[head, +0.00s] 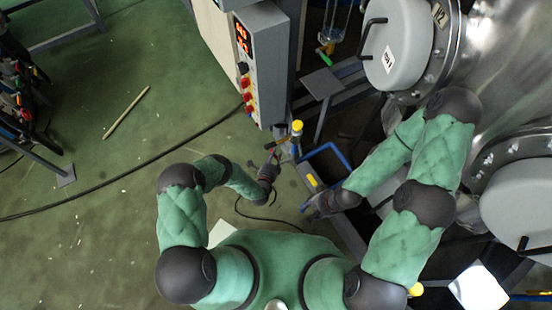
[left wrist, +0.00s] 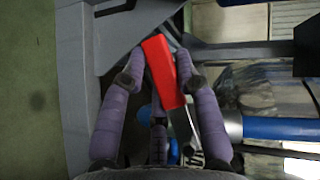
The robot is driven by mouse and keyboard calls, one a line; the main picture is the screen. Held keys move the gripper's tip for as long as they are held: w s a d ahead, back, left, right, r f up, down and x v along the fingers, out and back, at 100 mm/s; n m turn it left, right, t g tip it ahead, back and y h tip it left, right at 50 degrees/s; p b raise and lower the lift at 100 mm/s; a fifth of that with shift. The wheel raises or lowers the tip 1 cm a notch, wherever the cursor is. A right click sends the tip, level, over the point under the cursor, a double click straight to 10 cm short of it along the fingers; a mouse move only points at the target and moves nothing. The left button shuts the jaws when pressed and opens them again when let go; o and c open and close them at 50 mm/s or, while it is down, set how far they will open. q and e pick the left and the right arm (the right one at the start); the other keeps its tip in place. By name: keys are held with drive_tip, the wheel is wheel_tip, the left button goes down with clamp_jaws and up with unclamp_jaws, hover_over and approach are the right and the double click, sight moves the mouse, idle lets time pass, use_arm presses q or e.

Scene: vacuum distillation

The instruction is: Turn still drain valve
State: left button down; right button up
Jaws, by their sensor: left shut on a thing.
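The still drain valve's red handle (left wrist: 163,72) is a flat lever that stands tilted between the fingers of my left gripper (left wrist: 162,82) in the left wrist view. The fingers close around it from both sides. Its lower end meets a grey metal part, and the valve body is mostly hidden. In the head view my left gripper (head: 273,157) is just below the control box, beside a yellow-topped fitting (head: 297,127). My right gripper (head: 314,206) is lower and to the right, near a blue frame. Its fingers are too dark and small to read.
A grey control box (head: 262,62) with red buttons stands above my left gripper. Large steel vessels (head: 495,50) with round lids fill the right side. A blue pipe (left wrist: 280,128) runs right of the handle. A black cable crosses the green floor, which is mostly open at left.

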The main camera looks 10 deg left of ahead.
use_arm(q)
drive_tip(key=shift+w+a+r+m+t+b, duration=0.15)
drive_tip(key=shift+r+m+t+b, duration=0.4)
drive_tip(key=shift+r+m+t, duration=0.55)
drive_tip(key=shift+f+t, duration=0.1)
drive_tip(key=shift+t, duration=0.2)
drive_tip(key=c, duration=0.9)
unclamp_jaws()
drive_tip(key=shift+w, duration=0.1)
drive_tip(key=s, duration=0.4)
drive_tip(key=s+a, duration=0.1)
drive_tip(key=s, duration=0.7)
drive_tip(key=shift+a, duration=0.4)
